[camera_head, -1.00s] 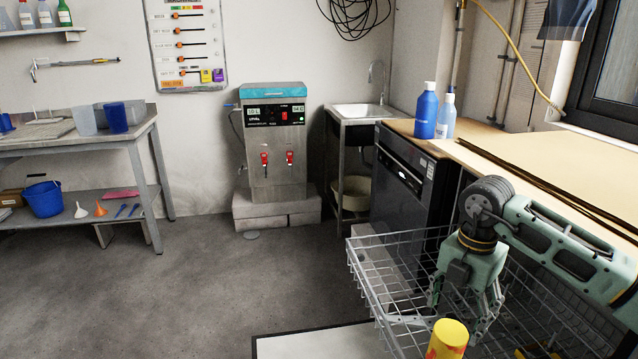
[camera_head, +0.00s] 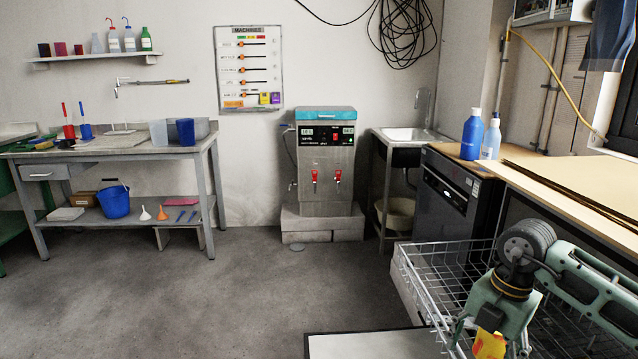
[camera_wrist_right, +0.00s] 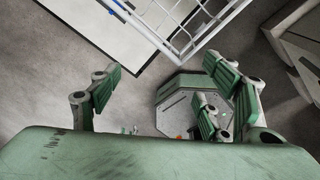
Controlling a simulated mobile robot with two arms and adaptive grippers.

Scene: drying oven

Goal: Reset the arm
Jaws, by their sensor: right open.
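My right arm enters from the right in the head view. Its green gripper (camera_head: 490,332) points down over the near part of a wire basket (camera_head: 425,290). In the right wrist view the fingers of this gripper (camera_wrist_right: 160,82) are spread wide with nothing between them. A yellow item with red marks (camera_head: 490,345) shows at the bottom edge of the head view, partly covered by the gripper. It does not show in the wrist view. My left gripper is not in view.
A sink (camera_head: 405,135) and a dispenser (camera_head: 326,170) stand at the back. A bench (camera_head: 120,148) is at left. The middle floor is clear.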

